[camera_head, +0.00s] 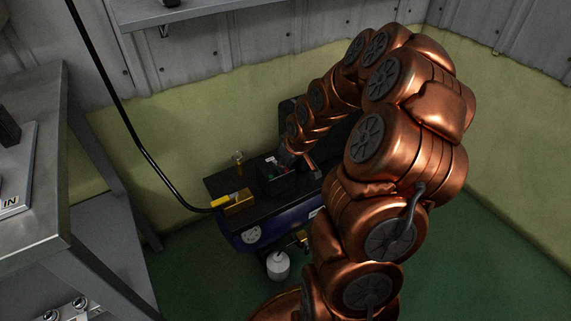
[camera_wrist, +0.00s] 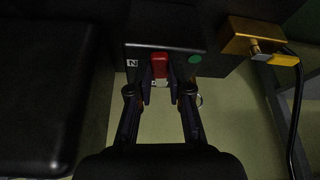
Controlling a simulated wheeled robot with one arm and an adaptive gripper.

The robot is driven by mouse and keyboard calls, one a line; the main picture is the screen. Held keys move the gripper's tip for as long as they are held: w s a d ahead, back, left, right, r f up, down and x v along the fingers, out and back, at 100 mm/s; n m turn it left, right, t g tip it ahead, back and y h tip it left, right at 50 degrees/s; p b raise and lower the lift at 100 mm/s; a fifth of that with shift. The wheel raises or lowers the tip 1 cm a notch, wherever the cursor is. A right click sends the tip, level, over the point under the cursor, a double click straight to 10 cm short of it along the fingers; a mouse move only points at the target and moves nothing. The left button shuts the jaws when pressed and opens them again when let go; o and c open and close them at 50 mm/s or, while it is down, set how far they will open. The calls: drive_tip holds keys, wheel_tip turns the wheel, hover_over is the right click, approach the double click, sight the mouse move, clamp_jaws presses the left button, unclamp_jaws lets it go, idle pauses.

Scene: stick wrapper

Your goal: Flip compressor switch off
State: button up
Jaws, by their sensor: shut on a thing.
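The compressor (camera_head: 283,222) stands on the floor against the back wall, with a dark top and a blue tank. On its top is a black switch box (camera_head: 272,183). In the wrist view the switch box (camera_wrist: 165,32) carries a red switch (camera_wrist: 159,66) and a green round button (camera_wrist: 195,60). My gripper (camera_wrist: 160,88) has its two fingertips on either side of the red switch and is shut on it. In the head view my copper arm reaches down to the box and its end partly hides the switch.
A brass block (camera_head: 238,202) with a yellow connector and black hose sits on the compressor's left end; it also shows in the wrist view (camera_wrist: 250,36). A metal table (camera_head: 45,150) stands at left. Green floor at right is clear.

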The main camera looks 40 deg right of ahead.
clamp_jaws()
drive_tip(key=shift+a+m+h, duration=0.4)
drive_tip(key=shift+a+m, duration=0.05)
drive_tip(key=shift+m, duration=0.65)
drive_tip(key=shift+w, duration=0.1)
drive_tip(key=o, duration=0.7)
unclamp_jaws()
drive_tip(key=shift+r, duration=0.1)
